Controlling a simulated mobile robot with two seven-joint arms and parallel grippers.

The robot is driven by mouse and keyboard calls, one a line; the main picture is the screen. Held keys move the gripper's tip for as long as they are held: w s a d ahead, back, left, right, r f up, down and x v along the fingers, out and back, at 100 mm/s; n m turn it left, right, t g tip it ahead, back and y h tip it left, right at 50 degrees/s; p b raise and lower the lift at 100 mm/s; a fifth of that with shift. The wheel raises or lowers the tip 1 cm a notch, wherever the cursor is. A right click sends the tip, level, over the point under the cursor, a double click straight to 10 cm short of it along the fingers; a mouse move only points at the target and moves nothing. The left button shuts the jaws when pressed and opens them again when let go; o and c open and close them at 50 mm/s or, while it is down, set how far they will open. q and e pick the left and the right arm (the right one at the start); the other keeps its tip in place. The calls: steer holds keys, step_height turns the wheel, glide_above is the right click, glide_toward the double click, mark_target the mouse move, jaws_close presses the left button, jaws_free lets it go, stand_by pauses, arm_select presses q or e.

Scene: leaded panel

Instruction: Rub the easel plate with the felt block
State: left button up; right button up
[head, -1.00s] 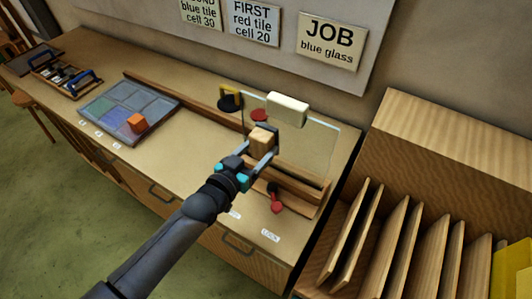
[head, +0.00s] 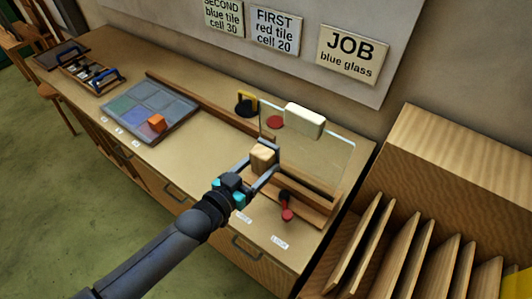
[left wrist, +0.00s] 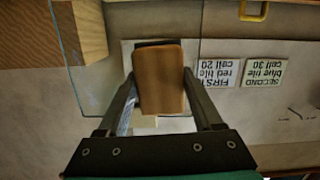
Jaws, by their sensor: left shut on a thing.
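The clear easel plate (head: 325,148) stands upright in a wooden easel base (head: 300,200) at the right end of the bench. My left gripper (head: 264,158) is shut on the felt block (head: 261,154), a pale wooden block. It is held in front of the plate's left part. In the left wrist view the block (left wrist: 160,85) sits between the fingers with a dark edge at its far end, and the plate (left wrist: 88,60) shows behind it. I cannot tell whether block and plate touch. My right gripper is not in view.
A red-handled lever (head: 286,207) is at the easel's front. A cream block (head: 304,120) shows by the plate's top edge. A wooden rack (head: 400,245) stands at right.

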arm_select(q)
steer(key=shift+s+a, duration=0.45)
steer(key=shift+s, duration=0.15)
steer(key=shift+s, duration=0.1)
steer(key=shift+p+v, duration=0.8)
steer(key=shift+v, duration=0.25)
steer(key=shift+s+a+f, duration=0.15)
steer(key=shift+s+a, duration=0.1)
steer(key=shift+s, duration=0.05)
